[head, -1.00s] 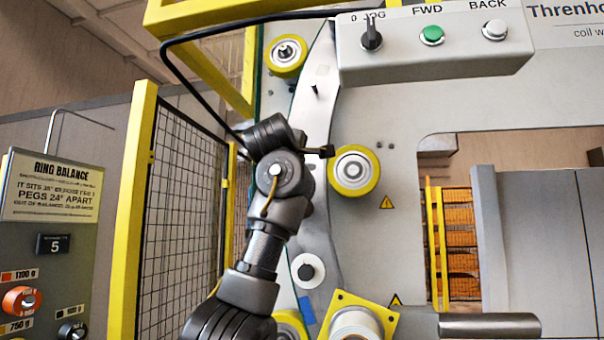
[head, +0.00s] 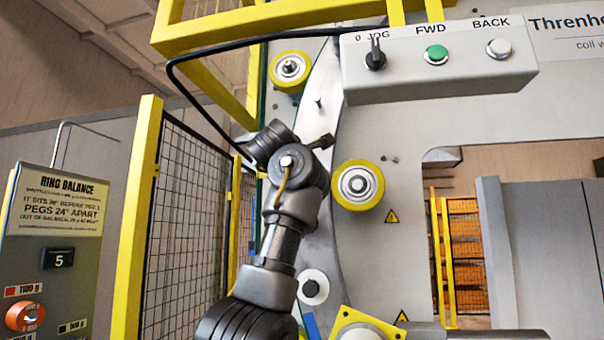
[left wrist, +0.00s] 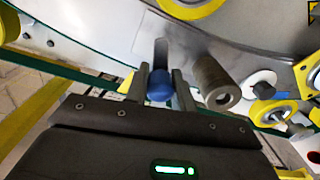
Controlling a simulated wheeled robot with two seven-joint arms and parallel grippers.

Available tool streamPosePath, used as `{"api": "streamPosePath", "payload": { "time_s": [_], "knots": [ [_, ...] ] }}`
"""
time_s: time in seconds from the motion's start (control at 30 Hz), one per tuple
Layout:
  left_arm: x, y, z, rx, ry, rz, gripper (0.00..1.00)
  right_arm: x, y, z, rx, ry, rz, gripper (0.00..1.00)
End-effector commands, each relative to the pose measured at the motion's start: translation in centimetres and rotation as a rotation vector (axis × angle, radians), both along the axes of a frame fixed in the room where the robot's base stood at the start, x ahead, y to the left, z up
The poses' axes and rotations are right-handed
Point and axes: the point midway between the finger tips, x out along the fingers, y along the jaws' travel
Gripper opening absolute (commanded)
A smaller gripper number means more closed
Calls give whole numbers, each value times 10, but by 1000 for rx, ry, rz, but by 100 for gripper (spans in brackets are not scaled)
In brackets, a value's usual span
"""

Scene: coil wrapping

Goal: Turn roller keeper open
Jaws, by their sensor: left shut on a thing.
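The roller keeper, a short lever with a blue round end (left wrist: 160,86), stands between the two fingers of my left gripper (left wrist: 161,76) in the left wrist view. The fingers are shut on it. A grey metal cylinder (left wrist: 216,82) with a hollow end sits just right of the fingers. In the head view my left arm reaches up in front of the curved metal ring (head: 318,90). My left wrist hides the fingers and keeper there. My right gripper is in neither view.
Yellow rollers (head: 290,71) (head: 358,185) flank the ring above and right of my wrist. The control box (head: 438,63) overhangs at upper right. A black cable (head: 200,120) loops behind my wrist. A yellow-framed mesh fence (head: 190,210) stands close on the left.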

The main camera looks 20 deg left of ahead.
Motion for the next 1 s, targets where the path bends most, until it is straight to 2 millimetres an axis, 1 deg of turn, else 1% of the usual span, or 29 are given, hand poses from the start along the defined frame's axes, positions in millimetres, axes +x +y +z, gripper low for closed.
{"api": "streamPosePath", "payload": {
  "time_s": [0.23,0.27,0.4,0.67,0.77,0.87,1.0],
  "knots": [
    [-1,1,1,-2,-3,1,0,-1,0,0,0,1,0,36],
    [-1,1,1,-2,-3,1,27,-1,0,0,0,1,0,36],
    [-1,1,1,-2,-2,1,46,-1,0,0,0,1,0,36],
    [-1,0,0,-1,-1,0,47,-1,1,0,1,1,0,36],
    [-5,0,-1,-1,-2,1,47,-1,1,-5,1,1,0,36],
    [-17,-3,-3,0,-5,2,47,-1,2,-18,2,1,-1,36],
    [-44,-8,-6,0,-6,2,47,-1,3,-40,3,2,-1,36]
  ]
}}
